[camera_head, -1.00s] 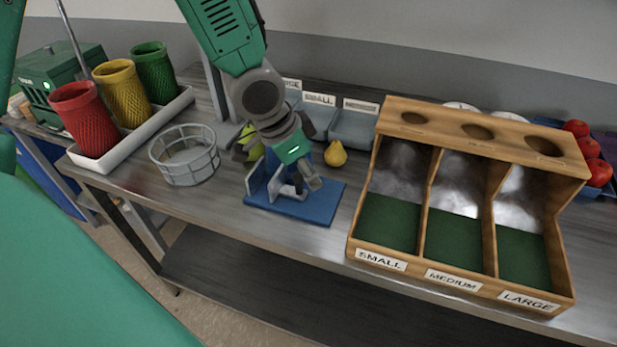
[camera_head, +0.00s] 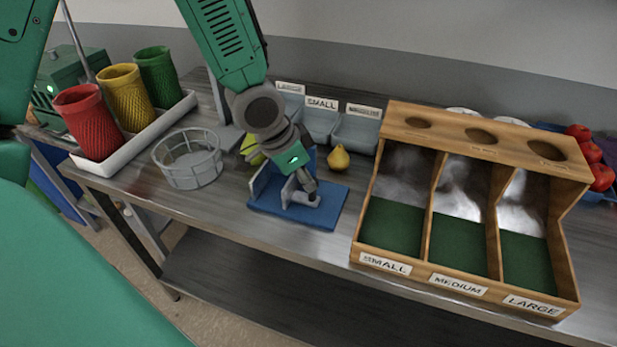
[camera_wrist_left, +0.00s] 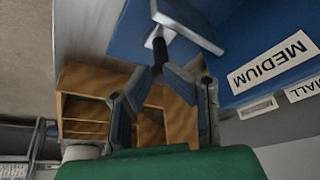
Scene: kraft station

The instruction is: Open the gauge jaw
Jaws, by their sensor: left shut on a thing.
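The gauge has a blue base (camera_head: 330,208) on the metal bench, with an upright grey plate (camera_head: 264,182) at its left and a second grey jaw piece (camera_head: 288,190) beside it, a gap between them. My left gripper (camera_head: 309,196) points down at the jaw piece's right side. In the left wrist view the fingers (camera_wrist_left: 159,73) close on the dark handle (camera_wrist_left: 159,50), which joins the grey jaw plate (camera_wrist_left: 187,22). The fingers hide part of the handle. The blue gauge body there carries a MEDIUM label (camera_wrist_left: 273,62). My right gripper is not in view.
A yellow pear (camera_head: 339,158) stands behind the gauge, near grey labelled bins (camera_head: 357,130). A wooden three-slot sorter (camera_head: 400,256) is close on the right. A grey wire basket (camera_head: 188,165) and red, yellow and green mesh cups (camera_head: 127,98) are left.

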